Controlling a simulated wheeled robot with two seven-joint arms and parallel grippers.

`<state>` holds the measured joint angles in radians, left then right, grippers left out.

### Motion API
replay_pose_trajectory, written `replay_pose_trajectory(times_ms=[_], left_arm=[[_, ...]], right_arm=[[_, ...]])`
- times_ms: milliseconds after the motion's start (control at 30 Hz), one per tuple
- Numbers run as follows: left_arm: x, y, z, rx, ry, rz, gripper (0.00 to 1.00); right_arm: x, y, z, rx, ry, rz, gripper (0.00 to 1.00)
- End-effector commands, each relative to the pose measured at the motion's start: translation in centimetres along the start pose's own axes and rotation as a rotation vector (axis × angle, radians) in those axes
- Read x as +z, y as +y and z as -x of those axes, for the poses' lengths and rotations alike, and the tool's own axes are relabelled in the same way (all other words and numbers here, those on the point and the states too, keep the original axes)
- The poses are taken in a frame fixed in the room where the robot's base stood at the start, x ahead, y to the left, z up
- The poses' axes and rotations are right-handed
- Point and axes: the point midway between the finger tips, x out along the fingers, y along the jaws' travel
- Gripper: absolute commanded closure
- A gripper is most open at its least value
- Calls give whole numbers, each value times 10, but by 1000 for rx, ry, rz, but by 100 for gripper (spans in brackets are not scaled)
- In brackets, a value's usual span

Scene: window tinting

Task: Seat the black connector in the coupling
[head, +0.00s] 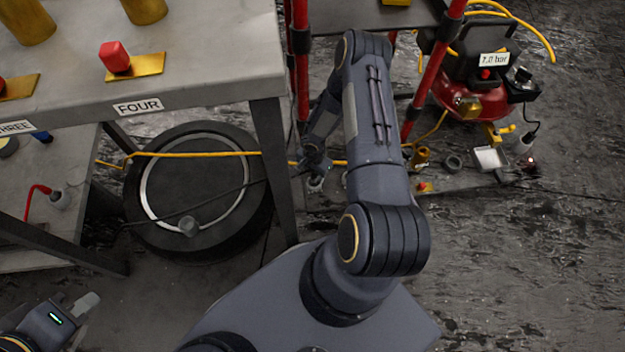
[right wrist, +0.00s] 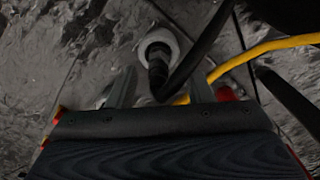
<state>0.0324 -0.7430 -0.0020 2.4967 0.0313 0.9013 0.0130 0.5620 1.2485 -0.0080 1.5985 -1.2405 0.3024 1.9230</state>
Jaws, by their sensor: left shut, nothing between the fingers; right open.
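In the right wrist view a black connector (right wrist: 157,66) with a black cable stands in front of a pale, round coupling (right wrist: 157,38). The connector overlaps the coupling's opening; I cannot tell how deep it sits. My right gripper (right wrist: 161,88) is open, with one finger on each side of the connector and visible gaps between. In the head view my right gripper (head: 317,168) is small and dark, low beside the table leg, just above the pale coupling (head: 316,184); the connector is not clear there. My left gripper (head: 86,301) is shut and empty at lower left.
A yellow hose (head: 215,154) crosses behind the table leg (head: 272,165), past a large tire (head: 165,215). Red posts (head: 300,60) stand beside my right arm. A red compressor (head: 470,100) stands at upper right. The floor at lower right is clear.

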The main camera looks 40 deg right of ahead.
Motion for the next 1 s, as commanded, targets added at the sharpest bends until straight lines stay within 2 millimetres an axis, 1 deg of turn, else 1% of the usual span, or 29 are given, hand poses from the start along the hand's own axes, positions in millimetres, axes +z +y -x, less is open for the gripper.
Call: replay_pose_trajectory(times_ms=[33,200,467,567,833,1000], left_arm=[[4,-3,-7,0,0,0,100],[6,-6,-12,0,0,0,100],[6,-5,-12,0,0,0,100],[6,-5,-12,0,0,0,100],[6,-5,-12,0,0,0,100],[6,-5,-11,0,0,0,100]], right_arm=[[3,2,-14,2,-3,1,53],[3,2,-31,1,-2,-1,53],[2,1,-32,1,-1,-1,53],[2,1,-32,1,-1,-1,64],[2,1,-32,1,-1,-1,99],[2,1,-32,1,-1,-1,100]])
